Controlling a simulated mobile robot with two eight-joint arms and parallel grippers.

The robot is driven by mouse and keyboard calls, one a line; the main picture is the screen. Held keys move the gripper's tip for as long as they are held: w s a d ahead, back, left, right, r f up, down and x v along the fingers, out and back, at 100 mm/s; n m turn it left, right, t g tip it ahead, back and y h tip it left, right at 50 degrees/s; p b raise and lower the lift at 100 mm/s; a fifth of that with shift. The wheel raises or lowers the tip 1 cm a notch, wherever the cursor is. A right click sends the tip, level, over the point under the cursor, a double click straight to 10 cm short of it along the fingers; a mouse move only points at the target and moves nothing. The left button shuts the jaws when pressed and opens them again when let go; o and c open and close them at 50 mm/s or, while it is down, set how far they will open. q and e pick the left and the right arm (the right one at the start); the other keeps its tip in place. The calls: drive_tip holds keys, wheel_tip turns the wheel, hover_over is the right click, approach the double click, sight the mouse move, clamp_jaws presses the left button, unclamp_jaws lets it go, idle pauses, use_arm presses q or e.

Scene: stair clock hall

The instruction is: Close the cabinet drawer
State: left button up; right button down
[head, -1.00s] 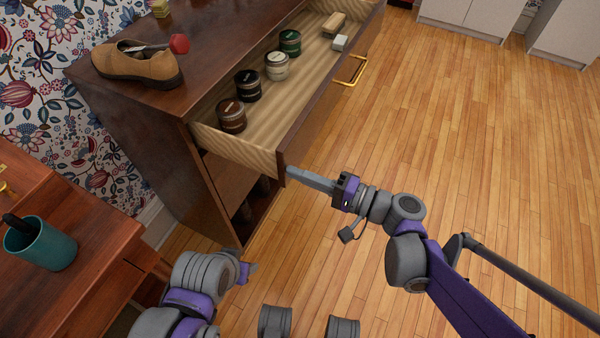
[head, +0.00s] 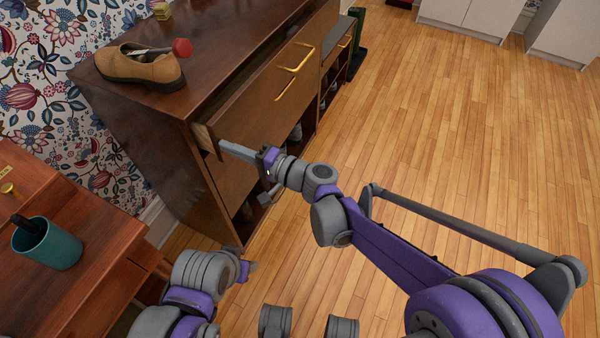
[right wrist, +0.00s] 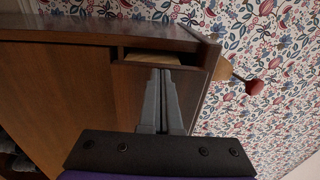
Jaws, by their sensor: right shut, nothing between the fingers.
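The dark wood cabinet (head: 160,160) stands at the upper left. Its top drawer (head: 245,115) is almost in, with a narrow strip of pale side wall showing at its near end. A brass handle (head: 300,58) is on the front side. My right gripper (head: 224,146) is shut and empty, its fingertips at the near end of the drawer front; I cannot tell if they touch. In the right wrist view the shut fingers (right wrist: 162,75) point at the drawer's end, beside a small dark gap with pale wood.
A brown shoe (head: 138,68) and a red-ended tool (head: 181,47) lie on the cabinet top. A reddish desk (head: 95,245) with a teal cup (head: 50,250) stands at the left. The wooden floor (head: 450,140) to the right is clear.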

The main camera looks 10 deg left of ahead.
drive_tip(key=x, duration=0.7)
drive_tip(key=shift+w+a+p, duration=0.1)
drive_tip(key=shift+a+p, duration=0.05)
drive_tip(key=shift+p, duration=0.15)
use_arm(q)
drive_tip(key=shift+s+d+r, duration=0.1)
drive_tip(key=shift+r, duration=0.35)
use_arm(e)
drive_tip(key=shift+r, duration=0.1)
drive_tip(key=shift+a+r, duration=0.1)
drive_tip(key=shift+d, duration=0.35)
drive_tip(key=p, duration=0.2)
approach(207, 138)
drive_tip(key=d, duration=0.3)
use_arm(q)
drive_tip(key=shift+s+d+r, duration=0.65)
drive_tip(key=shift+d+r, duration=0.2)
drive_tip(key=shift+d, duration=0.1)
use_arm(e)
drive_tip(key=shift+s+d, duration=0.3)
drive_tip(key=shift+s, duration=0.25)
